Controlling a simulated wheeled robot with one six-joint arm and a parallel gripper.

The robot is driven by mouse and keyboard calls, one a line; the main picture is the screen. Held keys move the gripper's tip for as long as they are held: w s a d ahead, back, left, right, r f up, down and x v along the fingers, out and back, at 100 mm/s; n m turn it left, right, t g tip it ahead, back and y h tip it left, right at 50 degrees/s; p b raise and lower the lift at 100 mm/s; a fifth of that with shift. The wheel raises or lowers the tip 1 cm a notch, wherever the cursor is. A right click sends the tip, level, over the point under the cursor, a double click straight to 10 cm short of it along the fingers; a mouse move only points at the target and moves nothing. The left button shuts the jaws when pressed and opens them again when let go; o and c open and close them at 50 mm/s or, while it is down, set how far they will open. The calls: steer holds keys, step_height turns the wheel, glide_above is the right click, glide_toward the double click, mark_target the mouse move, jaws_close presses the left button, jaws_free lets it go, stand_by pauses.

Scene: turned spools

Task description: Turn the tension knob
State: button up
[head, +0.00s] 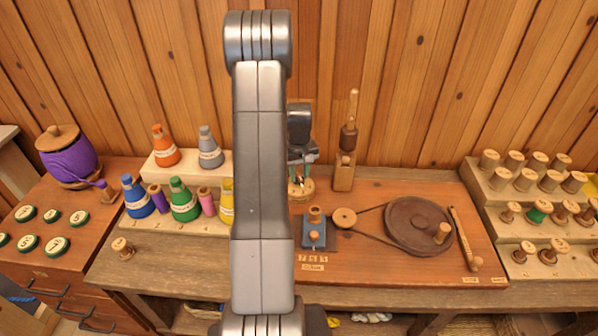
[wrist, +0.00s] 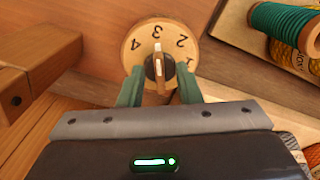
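The tension knob (wrist: 158,70) is a dark round hub with a wooden bar and a white mark, set on a round wooden dial (wrist: 130,57) with painted numbers. In the wrist view the white mark points up toward the 3. My gripper (wrist: 160,78) is open, with one teal finger on each side of the knob and small gaps showing between; contact is not visible. In the head view my gripper (head: 302,160) hangs just above the wooden dial (head: 300,190), behind the bench's winding parts. My arm hides part of the bench there.
A wooden post (head: 345,170) stands close right of my gripper. A blue block with a wooden peg (head: 314,235) and a large dark wheel (head: 410,222) lie nearer. Thread cones (head: 185,200) stand left, and spool racks (head: 540,215) right. Plank wall (head: 400,80) lies behind.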

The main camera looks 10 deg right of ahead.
jaws_close()
steer(key=shift+f+m, duration=0.1)
steer(key=shift+m, duration=0.2)
steer(key=m+b, duration=0.5)
steer(key=m, duration=0.2)
steer(key=shift+a+m, duration=0.15)
steer(key=shift+m, duration=0.25)
steer(key=m+b, duration=0.1)
steer(key=m, duration=0.4)
steer(key=shift+w, duration=0.15)
steer(key=m+b, duration=0.1)
steer(key=m, duration=0.5)
steer(key=shift+w, duration=0.1)
steer(key=shift+m, duration=0.4)
